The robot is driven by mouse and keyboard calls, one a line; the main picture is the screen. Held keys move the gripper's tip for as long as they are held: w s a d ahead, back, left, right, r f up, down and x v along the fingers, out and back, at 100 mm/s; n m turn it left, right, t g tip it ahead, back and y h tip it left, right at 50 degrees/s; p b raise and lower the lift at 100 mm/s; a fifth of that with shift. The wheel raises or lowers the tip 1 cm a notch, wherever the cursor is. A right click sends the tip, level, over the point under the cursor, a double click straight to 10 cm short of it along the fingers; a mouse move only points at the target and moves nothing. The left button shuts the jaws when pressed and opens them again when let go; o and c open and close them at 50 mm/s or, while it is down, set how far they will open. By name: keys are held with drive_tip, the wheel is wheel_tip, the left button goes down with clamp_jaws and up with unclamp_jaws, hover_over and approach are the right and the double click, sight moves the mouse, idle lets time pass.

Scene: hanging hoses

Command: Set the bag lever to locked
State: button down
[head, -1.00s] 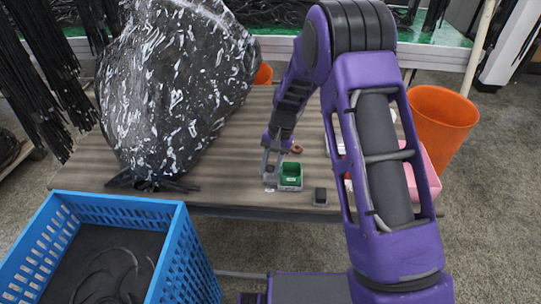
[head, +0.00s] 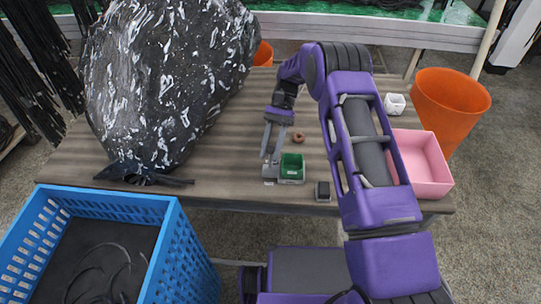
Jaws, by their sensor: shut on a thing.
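My gripper (head: 268,156) points down at the left side of a small green-topped box (head: 291,168) with a grey base, near the table's front edge. Its fingers are close together. They appear shut on a small grey piece at the box's left side, seemingly the lever; the piece is largely hidden by the fingers, and its setting cannot be read. A large black bag (head: 165,85) with white marks stands on the left of the table, its gathered dark end near the front edge.
A small dark grey block (head: 323,191) lies right of the green box. A reddish ring (head: 298,137) lies behind it. A pink bin (head: 422,160), a white cup (head: 394,103) and an orange bin (head: 448,108) are at right. A blue crate (head: 110,206) stands front left.

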drive_tip(key=shift+w+f+g+b, duration=0.2)
drive_tip(key=shift+g+b, duration=0.2)
drive_tip(key=shift+b, duration=0.1)
drive_tip(key=shift+r, duration=0.1)
drive_tip(key=c, duration=0.9)
unclamp_jaws()
drive_tip(key=shift+o, duration=0.2)
wheel_tip(320, 180, up, 10)
drive_tip(key=shift+f+p, duration=0.1)
drive_tip(key=shift+p, duration=0.3)
